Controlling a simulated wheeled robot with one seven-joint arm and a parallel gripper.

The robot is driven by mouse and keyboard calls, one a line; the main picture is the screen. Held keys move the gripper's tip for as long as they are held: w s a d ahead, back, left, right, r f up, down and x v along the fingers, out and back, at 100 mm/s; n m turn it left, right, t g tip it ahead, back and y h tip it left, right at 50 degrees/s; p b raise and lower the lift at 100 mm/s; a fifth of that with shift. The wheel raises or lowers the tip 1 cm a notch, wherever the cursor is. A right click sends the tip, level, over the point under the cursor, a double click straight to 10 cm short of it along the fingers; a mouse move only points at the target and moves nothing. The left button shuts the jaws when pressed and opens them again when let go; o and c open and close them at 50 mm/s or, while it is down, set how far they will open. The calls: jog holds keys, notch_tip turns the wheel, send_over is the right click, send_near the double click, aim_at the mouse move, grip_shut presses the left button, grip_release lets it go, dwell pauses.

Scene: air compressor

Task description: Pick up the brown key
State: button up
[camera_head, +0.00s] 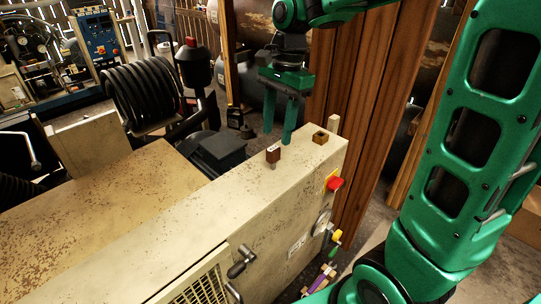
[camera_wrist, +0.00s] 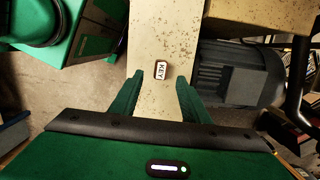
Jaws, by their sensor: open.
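The brown key (camera_head: 273,155) stands upright on the narrow top of the beige compressor housing (camera_head: 215,215). It is a small brown block with a pale label on top and a thin lower part. In the wrist view the key (camera_wrist: 159,74) shows its white "KEY" label between my two fingertips. My gripper (camera_head: 279,137) is open, with its fingers pointing down, and nothing is held. In the head view the fingertips look a little above and behind the key. Whether they touch it cannot be told.
A brownish square block (camera_head: 320,137) with a hole sits to the right of the key. A red knob (camera_head: 334,183) juts from the housing's end face. A dark motor (camera_head: 218,150) lies behind the key; it also shows in the wrist view (camera_wrist: 232,73).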

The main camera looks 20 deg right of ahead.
aim_at(274, 147)
jog(key=shift+s+a+f, duration=0.1)
jog(key=shift+a+f, duration=0.1)
jog(key=shift+f, duration=0.95)
jog(key=shift+a+f, duration=0.2)
jog(key=shift+f, duration=1)
jog(key=shift+s+a+f, duration=0.1)
jog(key=shift+a+f, duration=0.1)
jog(key=shift+f, duration=0.95)
grip_shut()
